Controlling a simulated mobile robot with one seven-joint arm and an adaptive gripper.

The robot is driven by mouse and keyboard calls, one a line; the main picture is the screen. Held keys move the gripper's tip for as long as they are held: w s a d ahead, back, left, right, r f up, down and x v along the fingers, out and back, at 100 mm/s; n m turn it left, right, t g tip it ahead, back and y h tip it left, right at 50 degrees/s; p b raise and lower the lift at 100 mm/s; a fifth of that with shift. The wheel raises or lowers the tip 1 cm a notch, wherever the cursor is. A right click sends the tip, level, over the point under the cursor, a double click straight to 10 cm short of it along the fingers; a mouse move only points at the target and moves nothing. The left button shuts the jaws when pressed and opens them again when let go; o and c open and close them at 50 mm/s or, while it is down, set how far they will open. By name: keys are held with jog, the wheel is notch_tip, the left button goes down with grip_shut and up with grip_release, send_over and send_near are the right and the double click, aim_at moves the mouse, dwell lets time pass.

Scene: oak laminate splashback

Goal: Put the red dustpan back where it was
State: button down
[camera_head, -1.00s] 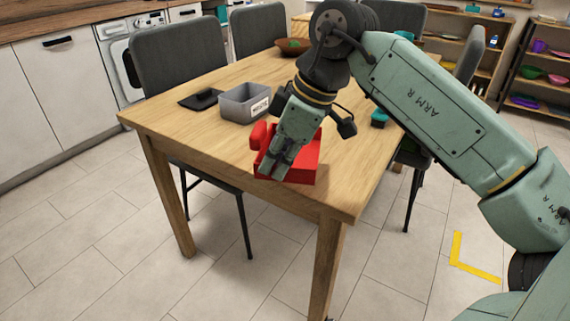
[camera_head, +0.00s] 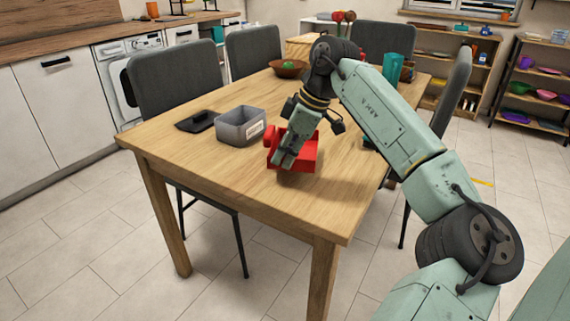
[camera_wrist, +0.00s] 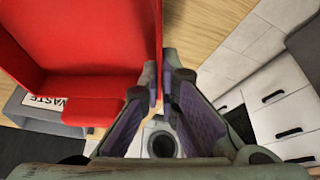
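The red dustpan (camera_head: 306,155) is over the right part of the wooden table, right of the grey bin. My gripper (camera_head: 281,160) is at its left side. In the wrist view, the dustpan (camera_wrist: 85,35) fills the upper left, and a thin red wall runs between the fingertips of my gripper (camera_wrist: 161,78), which look closed on it. A shadow shows on the table below the dustpan; I cannot tell how high it is. My fingers hide part of it in the head view.
The open grey bin (camera_head: 241,128) and a flat black object (camera_head: 197,121) stand left of the dustpan on the table (camera_head: 210,165). A brown bowl (camera_head: 287,68) and a teal container (camera_head: 391,69) are farther back. Chairs surround the table. Its front part is clear.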

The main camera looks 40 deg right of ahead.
jog(key=shift+w+d+f, duration=0.2)
jog(key=shift+w, duration=0.1)
jog(key=shift+f, duration=1.6)
jog(key=shift+f, duration=0.2)
jog(key=c, duration=1.8)
grip_release()
jog(key=v, duration=1.2)
jog(key=shift+r, duration=0.2)
